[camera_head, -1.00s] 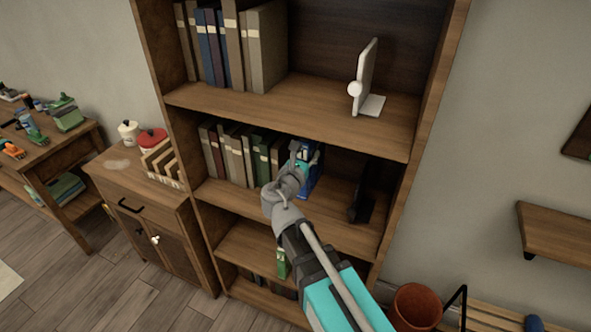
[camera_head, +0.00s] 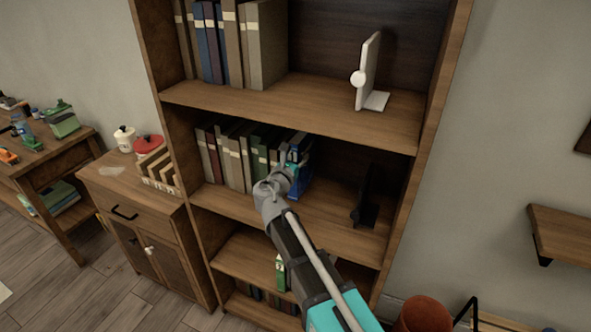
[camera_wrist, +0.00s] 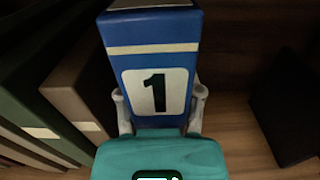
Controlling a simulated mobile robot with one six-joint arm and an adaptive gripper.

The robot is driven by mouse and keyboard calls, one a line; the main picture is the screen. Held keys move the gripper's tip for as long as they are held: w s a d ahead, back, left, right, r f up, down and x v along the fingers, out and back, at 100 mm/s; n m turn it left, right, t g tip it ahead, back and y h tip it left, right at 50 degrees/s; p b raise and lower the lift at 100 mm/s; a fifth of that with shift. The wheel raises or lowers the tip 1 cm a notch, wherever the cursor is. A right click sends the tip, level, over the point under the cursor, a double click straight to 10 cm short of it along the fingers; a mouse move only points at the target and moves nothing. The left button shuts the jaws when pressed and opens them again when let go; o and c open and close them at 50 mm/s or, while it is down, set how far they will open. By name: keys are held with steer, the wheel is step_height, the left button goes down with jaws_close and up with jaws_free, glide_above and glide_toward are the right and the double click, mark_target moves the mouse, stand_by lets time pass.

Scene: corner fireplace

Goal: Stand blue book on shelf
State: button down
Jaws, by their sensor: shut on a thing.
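The blue book (camera_head: 301,181) is upright on the middle shelf (camera_head: 324,215), at the right end of a row of books. In the wrist view its blue spine (camera_wrist: 152,66) shows a cream band and a white label with a black "1". My gripper (camera_head: 285,170) reaches into the shelf from the front. In the wrist view my gripper (camera_wrist: 160,108) has one finger on each side of the book and is shut on it. The book's bottom edge is hidden behind my gripper, so I cannot tell whether it touches the board.
A row of books (camera_head: 238,155) stands close on the left. A black bookend (camera_head: 366,202) stands to the right, with bare board between. The upper shelf (camera_head: 300,110) is above, holding a white bookend (camera_head: 368,75). A small cabinet (camera_head: 140,210) is at left.

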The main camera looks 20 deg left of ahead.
stand_by(0.3)
steer(key=shift+w+a+f+b, duration=0.15)
steer(key=shift+w+f+b, duration=0.05)
steer(key=shift+f+b, duration=0.8)
steer(key=shift+w+a+f+b, duration=0.1)
steer(key=shift+w+f+b, duration=0.05)
steer(key=shift+f+b, duration=0.85)
steer(key=shift+f, duration=0.1)
steer(key=c, duration=0.5)
jaws_free()
steer(key=s, duration=0.8)
steer(key=s+a, duration=0.1)
steer(key=s, duration=0.3)
